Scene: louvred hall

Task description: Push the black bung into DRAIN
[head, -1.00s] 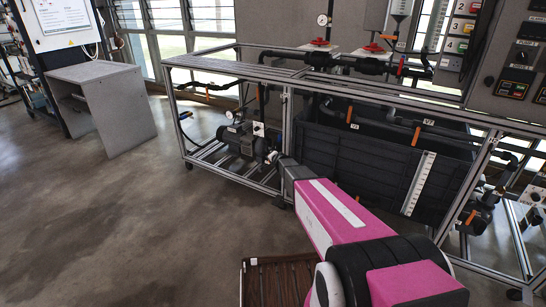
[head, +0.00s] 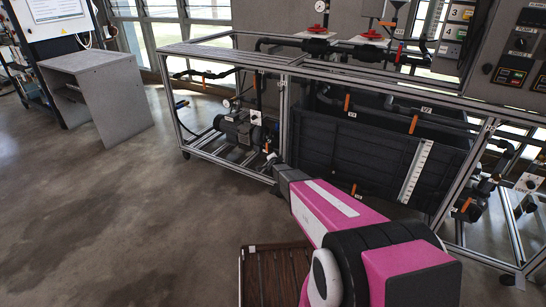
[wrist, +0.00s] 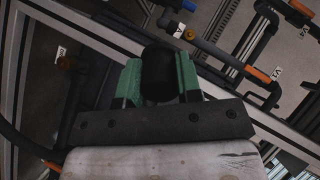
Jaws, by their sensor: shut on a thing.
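In the wrist view, my gripper (wrist: 158,82) has green fingers closed on the black bung (wrist: 158,70), a dark rounded piece between them. The bung's far end points away from my wrist, towards the pipes and frame. In the head view, my pink and black arm reaches to the front of the pipe rig (head: 283,85); the gripper and bung cannot be made out there. I cannot make out a DRAIN label in either view. A white tag (wrist: 60,54) on the left of the wrist view is too small to read.
Metal frame bars and dark pipes with orange handles (wrist: 257,75) lie close around my gripper. A black ribbed tank (head: 350,155) and a pump (head: 238,128) sit in the rig. A brown slatted surface (head: 275,272) is below my arm. Open floor lies left.

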